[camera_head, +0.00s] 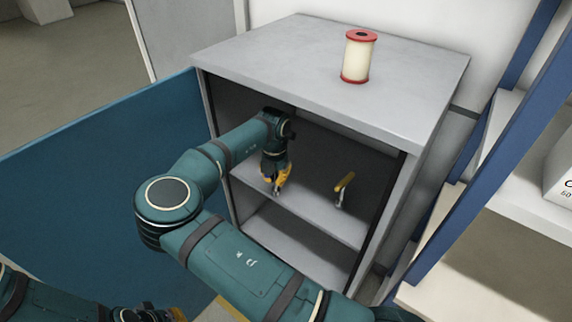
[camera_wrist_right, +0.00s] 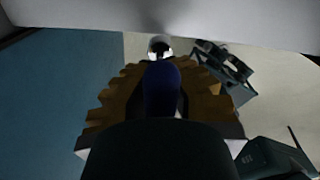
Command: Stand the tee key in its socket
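A yellow bar on a short grey stem (camera_head: 344,182) stands tilted on the cabinet's middle shelf; it looks like the tee key. Its foot is small, and I cannot make out a socket. My right gripper (camera_head: 277,186) points down inside the cabinet, to the left of this piece and apart from it. In the right wrist view its toothed yellow-brown fingers lie either side of a dark blue rounded piece (camera_wrist_right: 162,88). I cannot tell whether they grip it. My left gripper (camera_head: 150,313) is only partly in view at the bottom edge.
The grey cabinet (camera_head: 270,52) is open, its blue door (camera_head: 90,150) swung out left. A cream spool with red ends (camera_head: 358,57) stands on top. Cabinet walls and top hem in my right arm. A blue-framed rack (camera_head: 470,155) stands at the right.

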